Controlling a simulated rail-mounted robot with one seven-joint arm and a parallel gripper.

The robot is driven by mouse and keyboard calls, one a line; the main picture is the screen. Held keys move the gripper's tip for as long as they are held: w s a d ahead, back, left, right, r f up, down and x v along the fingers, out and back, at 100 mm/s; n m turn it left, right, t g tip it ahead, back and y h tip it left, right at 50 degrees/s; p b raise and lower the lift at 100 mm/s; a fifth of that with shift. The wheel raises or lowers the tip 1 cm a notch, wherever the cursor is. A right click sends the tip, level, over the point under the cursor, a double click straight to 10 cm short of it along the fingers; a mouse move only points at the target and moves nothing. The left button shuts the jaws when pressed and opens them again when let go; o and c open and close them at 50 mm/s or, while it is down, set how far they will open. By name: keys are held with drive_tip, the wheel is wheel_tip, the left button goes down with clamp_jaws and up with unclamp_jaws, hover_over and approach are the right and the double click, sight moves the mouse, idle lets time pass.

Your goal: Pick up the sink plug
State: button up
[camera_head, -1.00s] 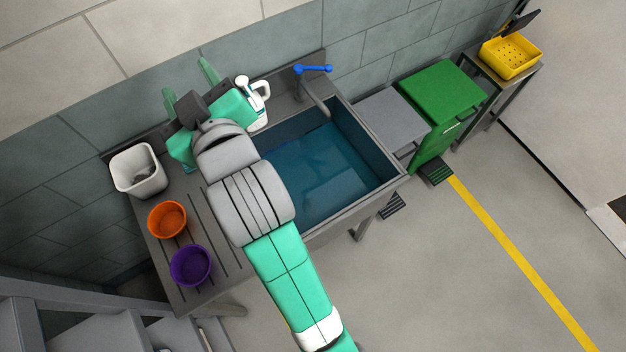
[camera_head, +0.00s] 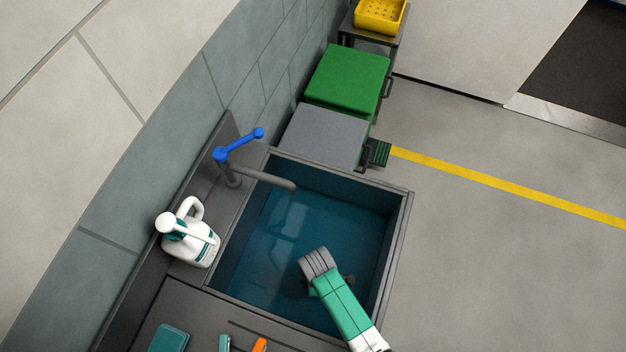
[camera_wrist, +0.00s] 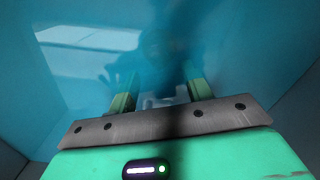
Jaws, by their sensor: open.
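The sink (camera_head: 404,215) is a grey basin of blue water, and my arm reaches down into it near the right front. The arm hides my gripper's fingertips in the head view. In the wrist view my gripper (camera_wrist: 160,88) is open, its two green fingers apart and pointing at the blue basin. I cannot make out the sink plug for certain in either view. A small pale shape shows between the fingers, too blurred to name. Nothing is clearly held.
The tap (camera_head: 262,178) with a blue lever reaches over the basin's back. A grey bin (camera_head: 322,135) and a green bin (camera_head: 348,78) stand beyond. The floor at right is clear.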

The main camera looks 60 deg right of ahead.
wheel_tip(320, 180, down, 6)
drive_tip(key=shift+s+r+b, duration=0.1)
drive_tip(key=shift+s+b, duration=0.05)
drive_tip(key=shift+b, duration=0.85)
drive_tip(key=shift+f, duration=0.4)
drive_tip(key=shift+c, duration=0.2)
drive_tip(key=c, duration=1)
